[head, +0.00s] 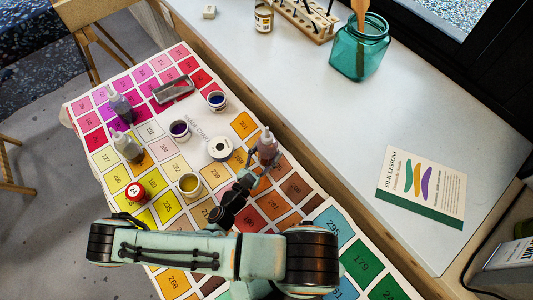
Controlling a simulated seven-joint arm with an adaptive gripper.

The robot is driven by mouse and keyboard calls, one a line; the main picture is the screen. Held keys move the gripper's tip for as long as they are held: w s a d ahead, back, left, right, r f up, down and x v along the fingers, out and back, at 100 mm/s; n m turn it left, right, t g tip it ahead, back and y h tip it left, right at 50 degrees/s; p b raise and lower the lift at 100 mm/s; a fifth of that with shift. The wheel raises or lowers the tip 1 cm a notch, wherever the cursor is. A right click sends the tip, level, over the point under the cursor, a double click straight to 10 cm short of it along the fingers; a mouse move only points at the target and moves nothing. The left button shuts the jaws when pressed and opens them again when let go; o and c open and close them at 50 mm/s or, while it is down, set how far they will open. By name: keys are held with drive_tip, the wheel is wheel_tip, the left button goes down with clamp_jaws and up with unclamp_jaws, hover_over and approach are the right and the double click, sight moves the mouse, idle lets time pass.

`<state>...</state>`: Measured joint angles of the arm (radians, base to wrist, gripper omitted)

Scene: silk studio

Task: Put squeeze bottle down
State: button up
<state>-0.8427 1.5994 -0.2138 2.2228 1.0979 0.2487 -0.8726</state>
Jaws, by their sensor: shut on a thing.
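A small squeeze bottle (267,146) with reddish-brown contents and a pale nozzle stands about upright at the right side of the colour chart (160,130). My gripper (257,168) is shut on this bottle from the near side. The fingers partly hide its lower part, and I cannot tell whether its base touches the chart. Two more squeeze bottles stand at the chart's left: one with purple contents (122,107) and one with grey-brown contents (127,147).
Open dye jars stand nearby: yellow (189,184), purple (179,130) and blue (216,100). A white roll (220,147) lies left of the held bottle. A raised white counter (340,130) borders the right.

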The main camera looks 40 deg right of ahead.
sight(265, 136)
wheel_tip(265, 136, up, 8)
drive_tip(key=shift+f, duration=0.1)
drive_tip(key=shift+w+d+r+g, duration=0.1)
drive_tip(key=shift+d+r+g, duration=0.15)
drive_tip(key=shift+r+g, duration=0.1)
drive_tip(key=s+d+r+m+g, duration=0.3)
drive_tip(key=s+d+m+g, duration=0.1)
drive_tip(key=d+g, duration=0.25)
drive_tip(key=s+d+r+m+g, duration=0.4)
drive_tip(key=s+d+g, duration=0.1)
drive_tip(key=d, duration=0.3)
wheel_tip(265, 136, down, 8)
drive_tip(key=shift+a+f, duration=0.15)
drive_tip(key=shift+f, duration=0.1)
drive_tip(key=o, duration=1.2)
drive_tip(key=shift+w, duration=0.1)
